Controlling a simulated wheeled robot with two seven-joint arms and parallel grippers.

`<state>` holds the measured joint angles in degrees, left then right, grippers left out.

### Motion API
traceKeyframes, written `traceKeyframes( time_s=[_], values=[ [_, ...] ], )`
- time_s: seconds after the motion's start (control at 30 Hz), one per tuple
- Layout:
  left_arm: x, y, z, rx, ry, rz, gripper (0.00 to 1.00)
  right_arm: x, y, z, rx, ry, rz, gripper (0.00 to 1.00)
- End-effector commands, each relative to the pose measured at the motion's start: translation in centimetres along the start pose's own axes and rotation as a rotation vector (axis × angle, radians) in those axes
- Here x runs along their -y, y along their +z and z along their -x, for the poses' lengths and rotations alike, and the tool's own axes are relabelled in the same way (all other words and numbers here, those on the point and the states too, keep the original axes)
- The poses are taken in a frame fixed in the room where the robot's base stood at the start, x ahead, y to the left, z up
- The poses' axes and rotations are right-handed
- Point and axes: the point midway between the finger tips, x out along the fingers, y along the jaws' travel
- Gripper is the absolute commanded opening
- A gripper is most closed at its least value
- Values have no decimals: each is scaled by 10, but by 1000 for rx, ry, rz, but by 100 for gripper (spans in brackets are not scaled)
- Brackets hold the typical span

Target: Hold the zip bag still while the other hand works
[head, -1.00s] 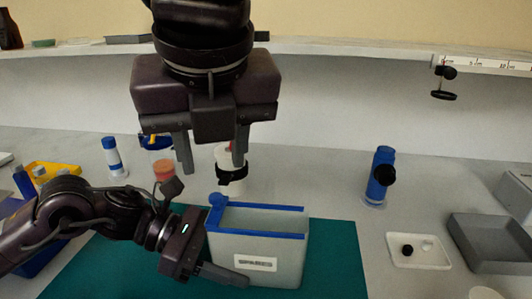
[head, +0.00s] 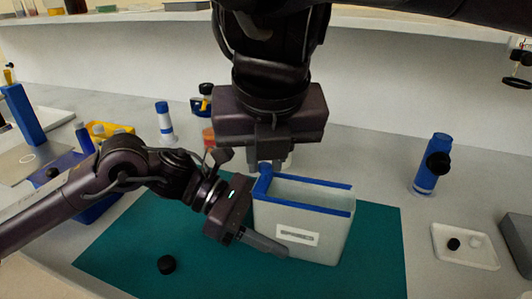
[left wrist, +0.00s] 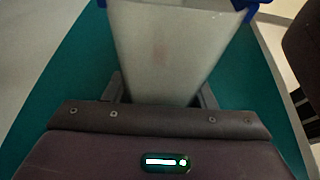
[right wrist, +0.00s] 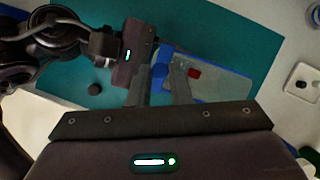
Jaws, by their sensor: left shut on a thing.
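The zip bag (head: 310,222) stands upright and open-topped on the green mat, translucent with blue top edges and a white label. My left gripper (head: 262,242) is shut on the bag's lower part; the left wrist view shows the bag (left wrist: 160,50) between its fingers (left wrist: 160,95). My right gripper (head: 271,162) is above the bag's left top corner, with its fingers apart. In the right wrist view a blue slider piece (right wrist: 160,74) shows between the right fingers (right wrist: 159,80); I cannot tell whether they touch it. A small red thing (right wrist: 194,72) shows at the bag.
A black cap (head: 166,264) lies on the green mat (head: 120,240). A blue-capped bottle (head: 164,122) and a yellow rack (head: 105,130) stand behind left. A blue tube (head: 432,165) and a white tray (head: 465,258) are at right. The mat's front is mostly clear.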

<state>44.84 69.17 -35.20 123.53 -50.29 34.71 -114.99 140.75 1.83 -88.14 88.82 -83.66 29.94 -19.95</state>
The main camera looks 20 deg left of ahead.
Motion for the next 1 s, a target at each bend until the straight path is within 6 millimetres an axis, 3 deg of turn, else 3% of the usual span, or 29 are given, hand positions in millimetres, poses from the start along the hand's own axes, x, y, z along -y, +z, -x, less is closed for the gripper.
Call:
traceKeyframes(
  time_s=[0.1,0.43,0.8,1.0],
  values=[
    [0,0,0,0,0,1,28,0,0,0,0,0,0,0],
    [0,0,0,-1,0,1,28,6,-2,1,0,0,0,0],
    [0,0,0,-1,0,1,28,81,-30,14,1,0,-5,0],
    [0,-1,0,-1,0,1,28,104,-39,17,2,-1,-3,0]
  ],
)
